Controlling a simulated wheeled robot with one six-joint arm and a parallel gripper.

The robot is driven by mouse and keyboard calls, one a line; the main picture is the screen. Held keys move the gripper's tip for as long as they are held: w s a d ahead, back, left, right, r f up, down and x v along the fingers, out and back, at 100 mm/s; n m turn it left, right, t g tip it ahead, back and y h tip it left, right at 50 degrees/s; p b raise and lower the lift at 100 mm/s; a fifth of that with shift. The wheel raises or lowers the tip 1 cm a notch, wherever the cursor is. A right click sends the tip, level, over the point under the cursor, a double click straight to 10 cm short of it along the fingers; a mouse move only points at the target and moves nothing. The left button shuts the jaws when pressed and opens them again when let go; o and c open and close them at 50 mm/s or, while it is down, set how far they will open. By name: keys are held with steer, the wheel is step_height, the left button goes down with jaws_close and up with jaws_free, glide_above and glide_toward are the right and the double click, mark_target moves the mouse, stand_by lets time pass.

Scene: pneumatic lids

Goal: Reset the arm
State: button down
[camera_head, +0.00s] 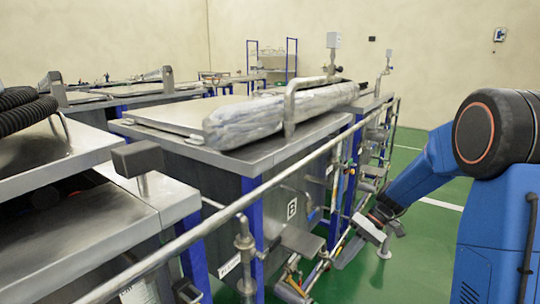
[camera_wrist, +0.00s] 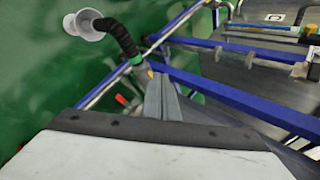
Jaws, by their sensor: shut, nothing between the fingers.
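My blue arm reaches in from the right in the head view and slants down to the left. My gripper (camera_head: 384,250) hangs low at its end, over the green floor and right of the pipes on the tank's side. In the wrist view my gripper (camera_wrist: 160,88) shows as two grey fingers lying together, shut with nothing between them. The fingers point toward blue rails and a black hose (camera_wrist: 118,37).
A metal tank (camera_head: 290,165) with a lid handle and a wrapped long bundle (camera_head: 262,115) on top stands left of my arm. A long steel rail (camera_head: 215,222) runs along its front. Green floor (camera_head: 425,235) lies open around the gripper. A white funnel-like fitting (camera_wrist: 86,24) ends the hose.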

steer(key=s+d+r+m+t+h, duration=0.1)
steer(key=s+d+r+t+h, duration=0.1)
steer(key=s, duration=0.7)
steer(key=s+d+r+m+t+h, duration=0.1)
steer(key=s+d+r+t+h, duration=0.1)
steer(key=s+r, duration=0.3)
steer(key=s+d+r+m+t+h, duration=0.1)
steer(key=s+r+t+h, duration=0.3)
steer(key=s, duration=0.9)
steer(key=shift+d+m, duration=0.3)
steer(key=shift+d, duration=0.25)
steer(key=shift+s+r, duration=0.1)
